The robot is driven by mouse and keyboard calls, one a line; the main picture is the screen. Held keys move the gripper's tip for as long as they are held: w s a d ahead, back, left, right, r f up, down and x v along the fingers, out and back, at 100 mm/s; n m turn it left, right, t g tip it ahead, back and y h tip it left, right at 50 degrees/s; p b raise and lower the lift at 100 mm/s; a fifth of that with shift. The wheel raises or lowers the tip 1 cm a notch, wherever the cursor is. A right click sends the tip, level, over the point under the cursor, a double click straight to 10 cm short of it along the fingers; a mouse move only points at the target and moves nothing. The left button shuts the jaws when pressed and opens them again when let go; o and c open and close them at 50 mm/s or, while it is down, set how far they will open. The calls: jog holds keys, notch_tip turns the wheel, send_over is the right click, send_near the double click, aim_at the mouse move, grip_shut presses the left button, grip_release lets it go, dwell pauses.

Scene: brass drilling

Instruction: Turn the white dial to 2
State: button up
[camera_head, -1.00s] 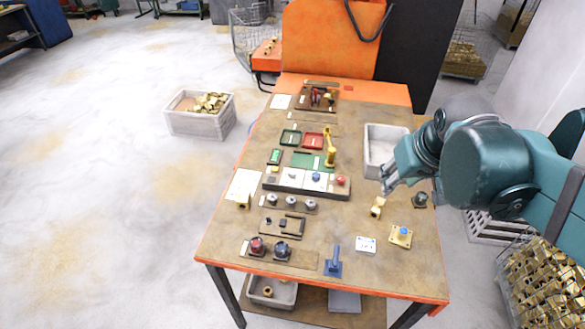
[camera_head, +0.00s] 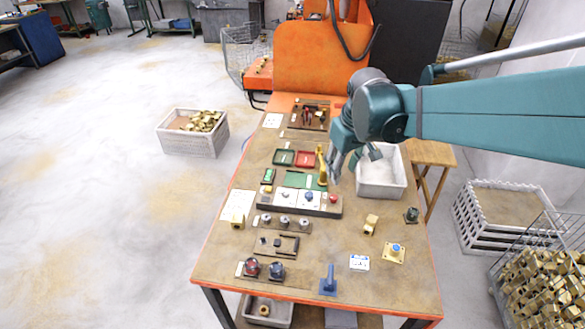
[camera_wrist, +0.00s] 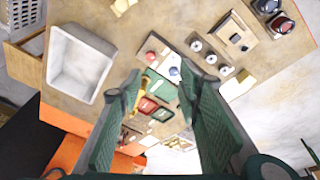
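A console (camera_head: 264,207) on the table carries white plates with small blue knobs and a red button (camera_head: 333,198). In front of it, a brown strip holds three small pale round knobs, the middle one (camera_head: 284,221) between two others; they show in the wrist view (camera_wrist: 211,59) as pale rings with dark centres. I cannot tell which of these is the white dial, nor read any numbers. My gripper (camera_head: 345,170) hangs above the table near the yellow lever (camera_head: 322,166), right of and beyond the knobs. In the wrist view its fingers (camera_wrist: 160,95) are wide apart and empty.
A grey bin (camera_head: 381,192) stands right of my gripper. Red (camera_head: 305,159) and green (camera_head: 284,157) trays lie behind the console. A blue lever (camera_head: 328,284), dark red-topped knob (camera_head: 251,267) and yellow blue-topped fixture (camera_head: 395,253) stand near the front.

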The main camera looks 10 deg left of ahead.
jog(key=w+a+f+n+g+p, duration=0.1)
jog(key=w+a+f, duration=0.2)
jog(key=a, duration=0.2)
jog(key=w+a+f+n+p, duration=0.1)
jog(key=w+a+f, duration=0.1)
jog(key=w+a, duration=0.15)
jog(key=n+g+p, duration=0.1)
jog(key=n+g, duration=0.1)
jog(key=n, duration=0.1)
send_over(286, 191)
jog(key=shift+h, duration=0.4)
jog(key=shift+f, duration=4.6)
jog(key=shift+f, duration=0.1)
jog(key=shift+f, duration=3.8)
jog(key=c, duration=0.9)
